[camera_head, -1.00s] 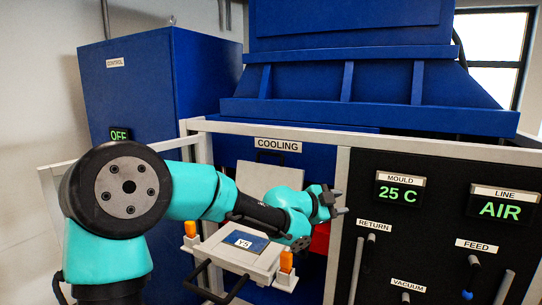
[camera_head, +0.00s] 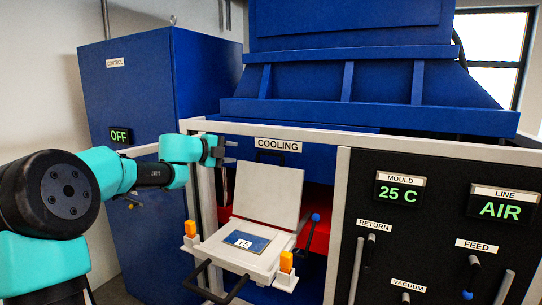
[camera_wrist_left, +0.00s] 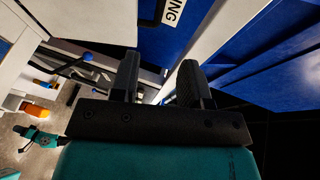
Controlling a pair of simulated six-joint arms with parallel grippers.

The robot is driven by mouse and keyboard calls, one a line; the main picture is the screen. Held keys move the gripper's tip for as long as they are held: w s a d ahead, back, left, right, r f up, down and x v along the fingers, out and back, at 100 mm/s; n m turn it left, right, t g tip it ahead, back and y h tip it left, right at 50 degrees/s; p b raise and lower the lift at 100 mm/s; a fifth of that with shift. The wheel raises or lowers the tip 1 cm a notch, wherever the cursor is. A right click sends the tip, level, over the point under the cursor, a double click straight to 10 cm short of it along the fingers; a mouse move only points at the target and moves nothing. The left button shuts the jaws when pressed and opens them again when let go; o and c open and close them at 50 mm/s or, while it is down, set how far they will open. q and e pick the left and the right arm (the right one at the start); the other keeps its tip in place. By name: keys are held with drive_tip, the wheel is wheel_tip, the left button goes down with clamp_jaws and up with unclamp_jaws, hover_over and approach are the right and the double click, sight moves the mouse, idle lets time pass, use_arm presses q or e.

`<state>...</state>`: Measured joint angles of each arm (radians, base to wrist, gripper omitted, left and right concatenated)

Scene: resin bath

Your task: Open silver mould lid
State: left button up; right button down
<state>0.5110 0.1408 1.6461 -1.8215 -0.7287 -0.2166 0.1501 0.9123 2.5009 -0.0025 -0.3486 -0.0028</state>
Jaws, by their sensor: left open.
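The silver mould (camera_head: 222,255) sits in the bay under the COOLING sign, with a blue Y5 plate (camera_head: 246,241) inside it. Its silver lid (camera_head: 272,197) stands raised at the back of the mould, leaning slightly backward. My left gripper (camera_head: 224,150) is open and empty at the left post of the bay, up and to the left of the lid and apart from it. Its two dark fingers (camera_wrist_left: 158,82) show spread in the left wrist view. My right gripper is not in view.
Orange clamps (camera_head: 190,228) (camera_head: 286,262) flank the mould, and a black handle (camera_head: 238,288) juts from its front. A blue-knobbed lever (camera_head: 315,217) stands to its right. White frame posts (camera_head: 337,225) bound the bay. The control cabinet (camera_head: 150,90) reads OFF.

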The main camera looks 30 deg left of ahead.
sight(269, 154)
use_arm(q)
drive_tip(key=shift+d, duration=0.1)
drive_tip(key=x, duration=1.7)
drive_tip(key=shift+w+d, duration=0.1)
drive_tip(key=shift+w, duration=0.1)
drive_tip(key=shift+c, duration=0.3)
clamp_jaws()
